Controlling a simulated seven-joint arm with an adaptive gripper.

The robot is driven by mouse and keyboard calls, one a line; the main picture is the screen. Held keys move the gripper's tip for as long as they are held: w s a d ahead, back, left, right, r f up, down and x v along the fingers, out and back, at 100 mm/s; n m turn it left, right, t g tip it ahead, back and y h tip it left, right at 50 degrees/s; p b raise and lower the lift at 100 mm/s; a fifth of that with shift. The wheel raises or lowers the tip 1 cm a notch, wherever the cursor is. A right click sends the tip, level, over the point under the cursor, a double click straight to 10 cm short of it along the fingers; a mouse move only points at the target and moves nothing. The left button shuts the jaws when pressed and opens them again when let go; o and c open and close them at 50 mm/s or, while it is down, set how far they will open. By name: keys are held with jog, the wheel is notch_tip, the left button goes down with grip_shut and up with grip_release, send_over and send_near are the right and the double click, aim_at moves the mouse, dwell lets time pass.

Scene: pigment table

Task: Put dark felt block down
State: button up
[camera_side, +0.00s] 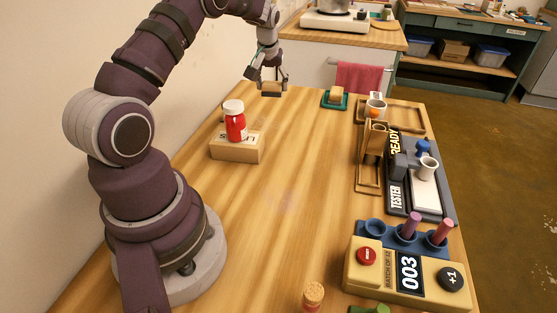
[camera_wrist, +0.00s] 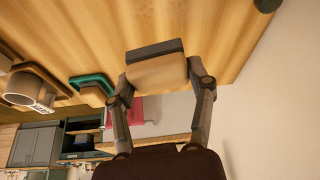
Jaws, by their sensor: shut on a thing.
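The dark felt block (camera_wrist: 156,67) is a pale wooden block with a dark grey felt layer along one side. My gripper (camera_wrist: 160,80) is shut on its wooden part, one finger at each end. In the side view the block (camera_side: 271,88) is between the fingers of my gripper (camera_side: 271,82), at the far end of the table near the wall side. The felt faces the tabletop in the wrist view. I cannot tell whether the felt touches the table or hangs just above it.
A teal tray (camera_side: 345,103) with a similar wooden block (camera_side: 337,92) lies to the right. A red jar (camera_side: 236,127) stands on a wooden box (camera_side: 237,148) nearer the arm. Wooden stands, a tester (camera_side: 397,174) and a counter box (camera_side: 386,281) line the right edge. The middle of the table is clear.

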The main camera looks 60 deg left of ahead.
jog(key=w+d, duration=0.2)
jog(key=d, duration=0.5)
jog(key=m, duration=0.2)
send_over(310, 156)
jog(key=shift+h, duration=0.3)
jog(key=f, duration=0.5)
jog(key=s+d+f, duration=0.1)
jog(key=f, duration=0.2)
jog(key=shift+f, duration=0.15)
jog(key=shift+f, duration=0.1)
jog(key=o, duration=1)
